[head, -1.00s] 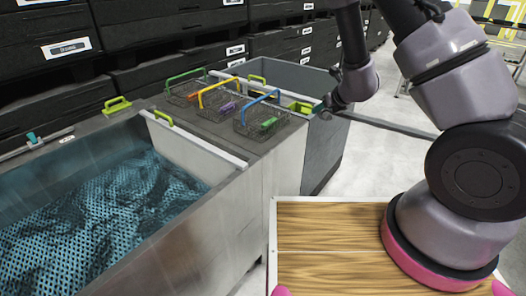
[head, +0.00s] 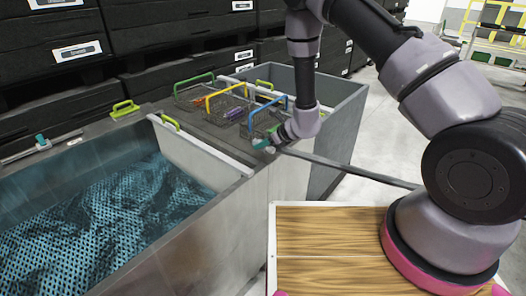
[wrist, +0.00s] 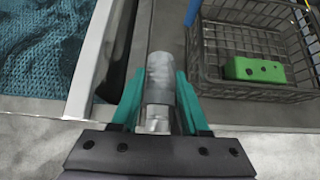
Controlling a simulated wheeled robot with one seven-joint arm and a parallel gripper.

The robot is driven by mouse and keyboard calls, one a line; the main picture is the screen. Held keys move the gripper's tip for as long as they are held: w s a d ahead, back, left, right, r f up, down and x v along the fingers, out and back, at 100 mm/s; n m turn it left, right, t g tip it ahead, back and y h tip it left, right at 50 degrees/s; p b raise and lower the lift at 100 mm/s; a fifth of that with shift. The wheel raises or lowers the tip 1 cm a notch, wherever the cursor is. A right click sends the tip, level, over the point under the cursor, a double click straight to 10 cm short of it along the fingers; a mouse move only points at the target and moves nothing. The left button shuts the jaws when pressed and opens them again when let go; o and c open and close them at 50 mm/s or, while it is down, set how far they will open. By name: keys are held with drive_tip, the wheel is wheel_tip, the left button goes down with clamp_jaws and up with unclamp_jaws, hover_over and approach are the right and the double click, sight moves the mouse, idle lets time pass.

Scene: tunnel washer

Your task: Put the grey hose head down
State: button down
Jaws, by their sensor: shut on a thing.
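The grey hose head (wrist: 158,92) is a short grey cylinder between the teal fingers of my gripper (wrist: 160,100) in the wrist view. The fingers are shut on it, one on each side. In the head view my gripper (head: 264,143) is at the front edge of the grey counter, just in front of the blue-handled basket. In the wrist view the hose head lies between the left tank's light rim and the basket. I cannot tell whether it touches the counter.
Wire baskets with blue (head: 268,118), yellow (head: 227,103) and green (head: 194,92) handles stand on the counter (head: 215,135). The left tank (head: 205,160) holds teal mesh cloth. A grey tank (head: 340,105) stands behind, on the right. A wooden board (head: 330,245) is in front.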

sight(263, 150)
wheel_tip(263, 150, down, 3)
drive_tip(key=shift+f, duration=0.1)
drive_tip(key=shift+c, duration=1.9)
unclamp_jaws()
